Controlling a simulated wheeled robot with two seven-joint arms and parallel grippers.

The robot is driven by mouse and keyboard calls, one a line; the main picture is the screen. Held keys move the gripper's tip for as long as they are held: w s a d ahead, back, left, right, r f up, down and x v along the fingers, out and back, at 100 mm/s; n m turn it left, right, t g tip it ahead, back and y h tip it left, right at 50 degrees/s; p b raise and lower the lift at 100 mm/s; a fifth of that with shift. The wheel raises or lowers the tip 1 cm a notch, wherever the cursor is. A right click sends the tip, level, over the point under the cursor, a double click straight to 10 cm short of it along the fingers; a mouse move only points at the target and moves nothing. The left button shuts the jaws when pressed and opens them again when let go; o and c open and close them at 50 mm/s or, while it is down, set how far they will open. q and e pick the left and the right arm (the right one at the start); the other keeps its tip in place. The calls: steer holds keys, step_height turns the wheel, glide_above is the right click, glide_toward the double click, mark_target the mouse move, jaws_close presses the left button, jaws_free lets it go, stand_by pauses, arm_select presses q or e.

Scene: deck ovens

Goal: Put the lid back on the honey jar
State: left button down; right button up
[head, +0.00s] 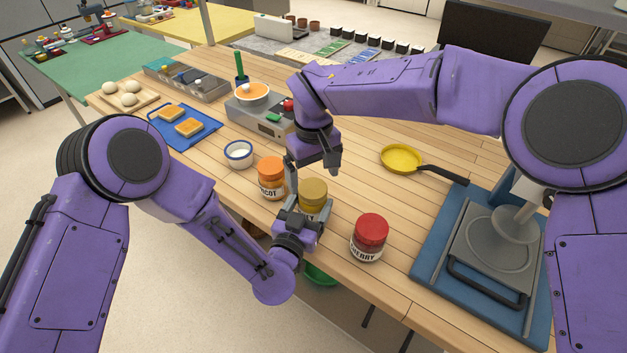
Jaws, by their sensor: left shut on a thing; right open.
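The honey jar (312,209) stands on the wooden table near its front edge, between two other jars. Its label is mostly covered. A gold lid (313,188) sits at its top; I cannot tell whether it is fully seated. My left gripper (308,213) comes in from the front and is shut around the honey jar's body. My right gripper (315,175) is open, pointing down just behind and above the lid, and holds nothing that I can see.
An apricot jar (271,180) with an orange lid stands close on the left, a cherry jar (368,241) with a red lid on the right. A white bowl (239,154), yellow pan (401,158), blue tray (178,142) and waffle-iron-like press (487,254) surround them. Table between pan and jars is clear.

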steer(key=shift+r, duration=0.8)
steer(key=shift+c, duration=0.3)
